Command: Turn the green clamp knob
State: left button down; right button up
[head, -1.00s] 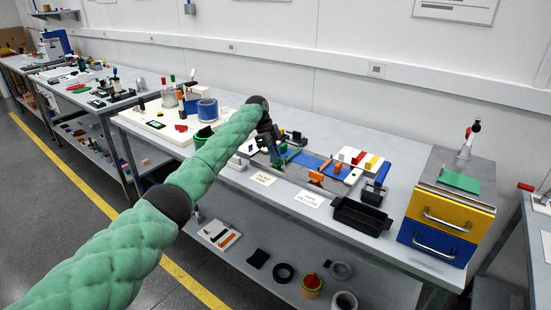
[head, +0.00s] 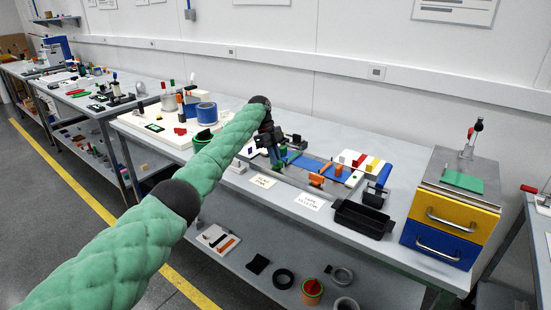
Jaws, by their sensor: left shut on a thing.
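My left arm, in a green quilted sleeve, reaches in from the lower left over the middle bench. Its dark gripper (head: 275,157) points down at the fixture on the bench and is shut on the green clamp knob (head: 279,164). Only a little green shows beside and below the fingers; the rest of the knob is hidden by the gripper. My right gripper is not in view.
A black open bin (head: 362,218) sits near the bench's front edge, with a yellow and blue drawer unit (head: 448,222) to its right. Blue tape (head: 206,113) and small parts stand on a white board at the left. Two label cards (head: 308,201) lie in front of the fixture.

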pick_arm(q)
jog(key=shift+r, duration=0.1)
jog(key=c, duration=1.5)
grip_release()
